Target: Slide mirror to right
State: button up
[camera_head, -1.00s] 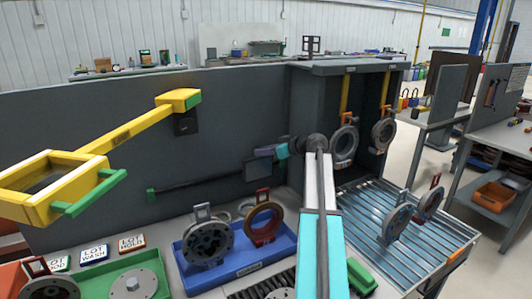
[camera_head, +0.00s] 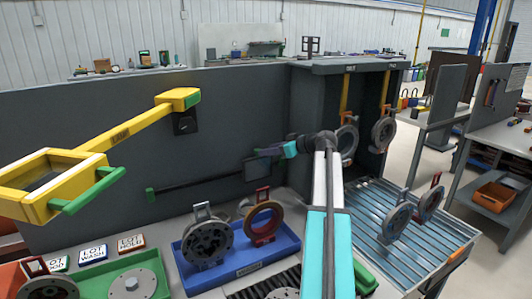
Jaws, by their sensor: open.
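A small dark square plate, which looks like the mirror (camera_head: 257,169), sits on a thin dark horizontal rail (camera_head: 200,183) along the grey back panel. A green knob (camera_head: 150,194) is at the rail's left end. My forearm hides the rail's right end.
A yellow arm with a square frame (camera_head: 50,185) juts out at left. A blue tray (camera_head: 240,262) with ring parts and a green tray (camera_head: 125,280) stand below. A dark cabinet (camera_head: 310,110) with hanging rings and a slatted roller bed (camera_head: 385,225) are at right.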

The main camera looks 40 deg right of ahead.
jog(key=b+v, duration=0.1)
jog(key=v, duration=0.9)
jog(key=a+f+m+t+h+b, duration=0.2)
jog(key=a+f+h+b, duration=0.1)
jog(key=b, duration=0.1)
jog(key=a+f+m+t+h+b, duration=0.2)
jog(key=a+f+h+b, duration=0.1)
jog(key=b, duration=0.1)
jog(key=shift+w+a+f+m, duration=0.1)
jog(key=shift+w+a+m, duration=0.05)
jog(key=shift+m, duration=0.15)
dwell(0.6)
